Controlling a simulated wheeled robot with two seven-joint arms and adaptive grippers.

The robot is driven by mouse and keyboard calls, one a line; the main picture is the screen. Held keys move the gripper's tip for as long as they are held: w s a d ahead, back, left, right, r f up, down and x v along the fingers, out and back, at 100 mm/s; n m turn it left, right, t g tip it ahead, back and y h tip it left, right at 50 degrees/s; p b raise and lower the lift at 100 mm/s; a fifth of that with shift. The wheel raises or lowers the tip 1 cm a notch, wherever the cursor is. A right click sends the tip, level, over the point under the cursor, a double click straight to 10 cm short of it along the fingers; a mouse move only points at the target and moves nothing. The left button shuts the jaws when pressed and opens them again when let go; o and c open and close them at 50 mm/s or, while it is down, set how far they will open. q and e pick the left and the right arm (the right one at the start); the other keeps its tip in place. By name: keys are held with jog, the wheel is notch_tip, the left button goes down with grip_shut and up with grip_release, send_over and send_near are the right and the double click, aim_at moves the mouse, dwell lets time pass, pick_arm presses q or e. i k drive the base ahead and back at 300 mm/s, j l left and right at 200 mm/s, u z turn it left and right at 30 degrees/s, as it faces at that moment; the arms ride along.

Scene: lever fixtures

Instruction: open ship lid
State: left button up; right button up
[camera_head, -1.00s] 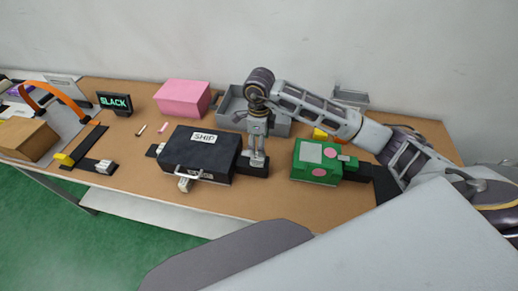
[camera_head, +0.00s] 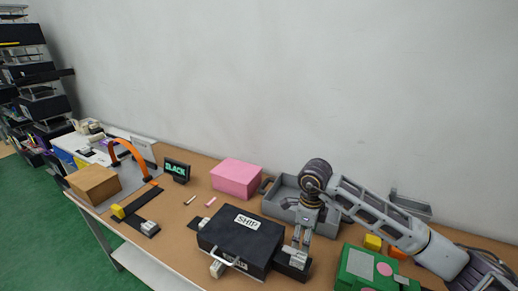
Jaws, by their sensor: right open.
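The ship box (camera_head: 240,240) is a dark case with a white SHIP label (camera_head: 247,222) on its closed lid. It sits on the table's front part, with a light handle (camera_head: 228,259) on its front side. My right gripper (camera_head: 298,252) points down at the right edge of the box, over a black base piece. It is open, and I cannot tell whether it touches the box. My left gripper is not in view.
A grey tray (camera_head: 279,207) stands behind the gripper and a pink box (camera_head: 237,178) behind the ship box. A green box (camera_head: 362,268) is at right. The SLACK display (camera_head: 177,170), an orange arch (camera_head: 128,151) and a cardboard box (camera_head: 94,184) are at left.

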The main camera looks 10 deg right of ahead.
aim_at(251, 238)
jog(key=k, duration=1.45)
